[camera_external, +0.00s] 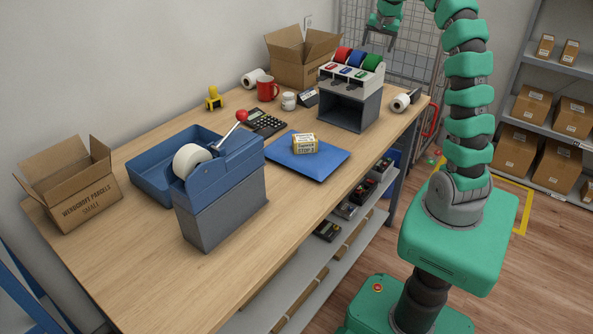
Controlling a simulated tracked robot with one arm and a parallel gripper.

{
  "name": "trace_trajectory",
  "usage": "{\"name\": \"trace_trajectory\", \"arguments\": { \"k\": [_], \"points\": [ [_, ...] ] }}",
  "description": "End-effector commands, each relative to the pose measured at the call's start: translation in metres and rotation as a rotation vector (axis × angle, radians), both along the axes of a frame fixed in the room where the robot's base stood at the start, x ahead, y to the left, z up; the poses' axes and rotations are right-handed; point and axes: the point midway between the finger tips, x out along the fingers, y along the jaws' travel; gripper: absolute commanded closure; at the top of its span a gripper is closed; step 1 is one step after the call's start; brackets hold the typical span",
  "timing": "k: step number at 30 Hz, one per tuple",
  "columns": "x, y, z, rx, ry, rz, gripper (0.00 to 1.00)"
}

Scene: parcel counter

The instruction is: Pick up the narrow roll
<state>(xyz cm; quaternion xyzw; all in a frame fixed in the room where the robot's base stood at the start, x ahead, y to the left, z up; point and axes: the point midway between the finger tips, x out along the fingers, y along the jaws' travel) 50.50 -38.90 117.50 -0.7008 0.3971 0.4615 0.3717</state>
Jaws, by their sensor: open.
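Several rolls are in view, and I cannot tell for sure which is the narrow one. A white roll (401,103) with a dark core lies at the right end of the counter. Another white roll (252,77) lies at the back, left of the open carton. A larger white roll (190,160) sits in the blue lever dispenser (222,181). My gripper (379,43) is open and empty, high above the counter's far right end.
The front left is clear.

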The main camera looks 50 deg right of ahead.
Motion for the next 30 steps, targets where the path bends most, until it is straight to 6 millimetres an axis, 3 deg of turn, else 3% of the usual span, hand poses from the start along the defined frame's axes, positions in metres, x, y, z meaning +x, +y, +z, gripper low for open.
{"name": "trace_trajectory", "arguments": {
  "k": [1, 3, 6, 10, 15, 20, 30],
  "points": [
    [-0.013, -0.022, -0.022, 0.039, 0.035, -0.062, 0.17],
    [-0.033, -0.044, -0.046, 0.092, 0.079, -0.142, 0.17],
    [-0.059, -0.070, -0.078, 0.163, 0.136, -0.244, 0.17],
    [-0.086, -0.091, -0.106, 0.227, 0.186, -0.340, 0.17],
    [-0.103, -0.101, -0.121, 0.265, 0.215, -0.395, 0.17],
    [-0.104, -0.102, -0.132, 0.270, 0.218, -0.400, 0.17],
    [-0.105, -0.100, -0.190, 0.272, 0.224, -0.399, 0.17]
  ]
}}
